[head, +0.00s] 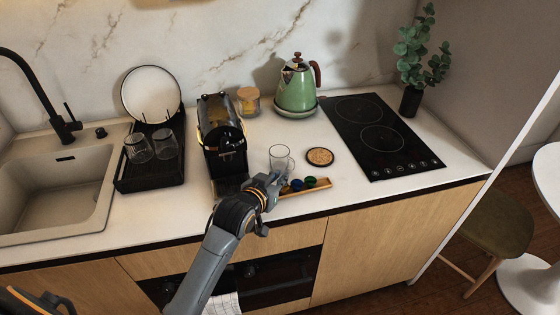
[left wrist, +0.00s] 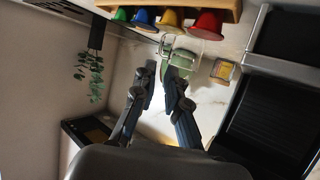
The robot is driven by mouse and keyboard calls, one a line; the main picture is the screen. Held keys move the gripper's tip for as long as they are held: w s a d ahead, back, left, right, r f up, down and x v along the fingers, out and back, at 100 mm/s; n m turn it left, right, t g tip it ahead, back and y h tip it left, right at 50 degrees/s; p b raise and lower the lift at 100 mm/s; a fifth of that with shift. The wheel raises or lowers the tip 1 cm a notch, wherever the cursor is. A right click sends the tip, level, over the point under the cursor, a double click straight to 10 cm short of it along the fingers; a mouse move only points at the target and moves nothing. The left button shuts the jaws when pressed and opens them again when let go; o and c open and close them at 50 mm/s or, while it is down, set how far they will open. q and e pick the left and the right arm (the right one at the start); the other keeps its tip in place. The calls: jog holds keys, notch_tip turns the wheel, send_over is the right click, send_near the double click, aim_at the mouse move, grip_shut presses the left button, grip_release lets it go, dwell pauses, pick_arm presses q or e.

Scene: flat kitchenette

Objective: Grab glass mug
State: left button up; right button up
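The clear glass mug (head: 280,158) stands upright on the white counter, between the coffee machine and the round cork coaster, its handle toward the right. My left gripper (head: 268,182) is just in front of the mug, low over the counter's front. In the left wrist view the scene looks upside down. There my left gripper (left wrist: 160,70) shows two dark fingers with a gap between their tips and nothing held. The clear mug (left wrist: 182,44) is just beyond the tips, with the green kettle seen through it. Whether a finger touches the mug is unclear. My right gripper is not in view.
A wooden capsule holder (head: 318,187) lies right of the gripper, close by. The black coffee machine (head: 222,135) stands left of the mug. The coaster (head: 320,156), green kettle (head: 296,88) and black cooktop (head: 380,135) are right and behind. Two glasses sit in the rack (head: 150,180).

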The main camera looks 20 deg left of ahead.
aim_at(283, 161)
pick_arm(q)
jog(key=x, duration=0.4)
jog(key=shift+w+f, duration=0.1)
jog(key=shift+w, duration=0.1)
jog(key=shift+w+f+p, duration=0.15)
jog(key=shift+w+p, duration=0.25)
jog(key=shift+p, duration=0.05)
jog(key=p+x, duration=0.1)
jog(key=x, duration=0.3)
jog(key=shift+w+f, duration=0.1)
jog(key=shift+f, duration=0.1)
jog(key=shift+c, duration=0.2)
grip_shut()
